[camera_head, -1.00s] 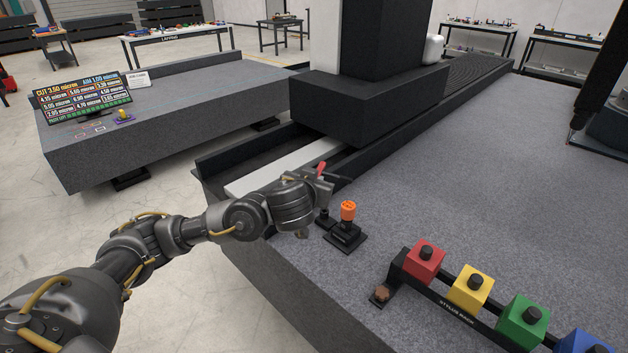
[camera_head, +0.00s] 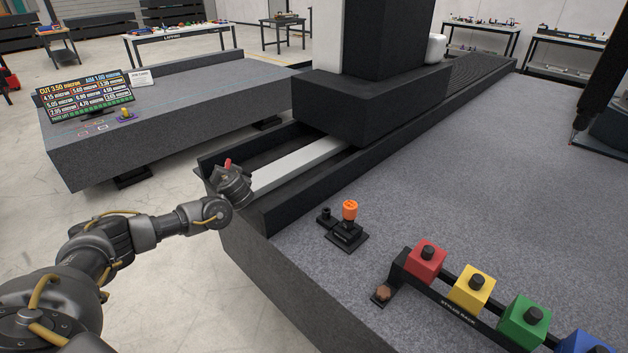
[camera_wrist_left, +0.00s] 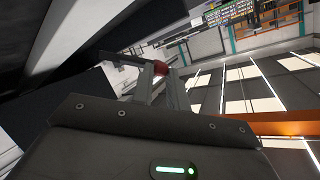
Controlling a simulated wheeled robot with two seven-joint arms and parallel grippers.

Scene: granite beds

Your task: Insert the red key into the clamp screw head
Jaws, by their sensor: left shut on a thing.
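My left gripper (camera_head: 226,168) is shut on the red key (camera_head: 228,163). It is held above the near left end of the dark rail channel, left of the light strip. In the left wrist view the key's red part (camera_wrist_left: 160,67) sits between the two fingertips, with a dark bar reaching left from there. The rest of the key is mostly hidden by the fingers. I cannot make out the clamp screw head in either view. My right gripper is not in view.
A small black post (camera_head: 326,214) and an orange-topped stand (camera_head: 350,209) are on the granite bed (camera_head: 440,190). A stylus rack (camera_head: 403,262) with coloured blocks stands at the front right. The large dark carriage (camera_head: 345,112) straddles the rail. A second granite bed (camera_head: 200,95) lies to the left.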

